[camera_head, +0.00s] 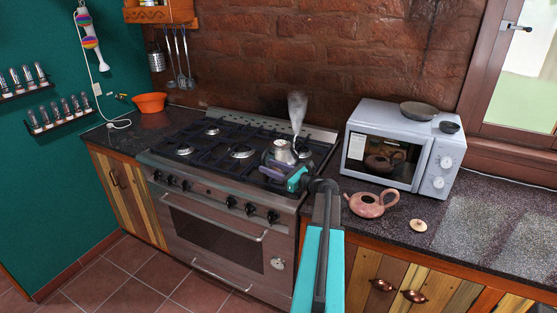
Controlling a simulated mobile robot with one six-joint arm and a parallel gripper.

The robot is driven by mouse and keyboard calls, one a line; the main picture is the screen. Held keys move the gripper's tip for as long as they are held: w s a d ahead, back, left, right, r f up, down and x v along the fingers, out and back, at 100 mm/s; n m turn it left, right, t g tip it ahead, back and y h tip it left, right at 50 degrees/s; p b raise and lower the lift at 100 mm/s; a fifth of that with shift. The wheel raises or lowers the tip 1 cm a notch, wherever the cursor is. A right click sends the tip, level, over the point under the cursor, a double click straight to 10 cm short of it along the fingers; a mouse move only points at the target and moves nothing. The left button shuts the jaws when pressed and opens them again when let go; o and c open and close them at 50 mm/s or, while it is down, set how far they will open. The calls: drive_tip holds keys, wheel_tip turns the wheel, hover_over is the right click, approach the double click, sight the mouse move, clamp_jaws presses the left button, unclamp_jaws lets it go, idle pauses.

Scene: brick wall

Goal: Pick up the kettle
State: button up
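A small metallic kettle-like vessel (283,150) stands on the right rear part of the stove, with a pale steam-like plume above it. A pinkish-brown teapot (370,204) with a spout and a loop handle stands on the counter in front of the microwave, its top open. My gripper (272,172), dark with a teal part behind it, is over the right burners, just in front of the metallic vessel. It overlaps the vessel's lower part in the picture, and I cannot tell whether they touch. The fingers are too small and dark to show whether they are open.
The stove (210,152) has raised black grates. A white microwave (399,150) with dark bowls on top stands right of it. A small round lid (418,225) lies right of the teapot. An orange bowl (150,103) sits at the far left.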

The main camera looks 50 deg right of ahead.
sight(263, 164)
drive_tip(key=w+p, duration=0.2)
drive_tip(key=w, duration=0.2)
drive_tip(key=shift+a, duration=0.15)
idle(0.4)
clamp_jaws()
idle(1.2)
drive_tip(key=shift+r, duration=0.1)
